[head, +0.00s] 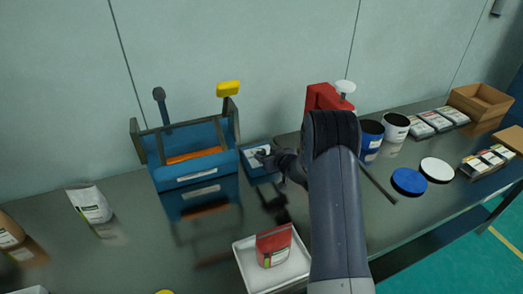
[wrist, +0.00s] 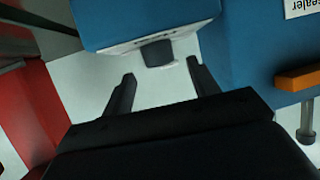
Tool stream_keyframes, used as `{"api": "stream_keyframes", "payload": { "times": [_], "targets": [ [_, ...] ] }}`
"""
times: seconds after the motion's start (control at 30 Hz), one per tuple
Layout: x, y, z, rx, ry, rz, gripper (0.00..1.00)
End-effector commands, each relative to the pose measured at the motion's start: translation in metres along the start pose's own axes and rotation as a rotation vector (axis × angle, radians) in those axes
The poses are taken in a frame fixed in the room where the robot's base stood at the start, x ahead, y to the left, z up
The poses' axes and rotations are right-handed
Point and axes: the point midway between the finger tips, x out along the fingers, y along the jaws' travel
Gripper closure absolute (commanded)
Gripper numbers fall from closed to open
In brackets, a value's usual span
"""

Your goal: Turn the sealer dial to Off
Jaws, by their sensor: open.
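The blue sealer (head: 180,172) with an orange bar stands at the back of the bench, left of my arm. Its small blue control box (head: 252,164) with a white panel sits at its right side. In the wrist view the blue box (wrist: 135,15) is at the top, with the dark dial (wrist: 157,53) sticking out of its white-labelled face. My gripper (wrist: 160,70) is open, its two fingers on either side of the dial and apart from it. In the head view my gripper (head: 267,157) is at the control box and hides the dial. I cannot read the dial's setting.
A white tray (head: 244,272) holds a red pouch (head: 273,248) in front. A red device (head: 318,97) stands behind my arm, with blue (head: 370,143) and white (head: 396,129) cans to its right. A white pouch (head: 90,204) stands left. The bench's left middle is mostly clear.

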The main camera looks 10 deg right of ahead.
Motion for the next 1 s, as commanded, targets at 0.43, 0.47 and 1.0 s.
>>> {"api": "stream_keyframes", "payload": {
  "times": [0.43,0.47,1.0],
  "targets": [
    [0.047,0.0,-0.001,0.0,0.001,-0.001,0.43],
    [0.048,0.0,0.0,0.0,0.0,-0.001,0.43],
    [0.049,0.0,0.0,0.0,0.001,-0.001,0.63]
  ]
}}
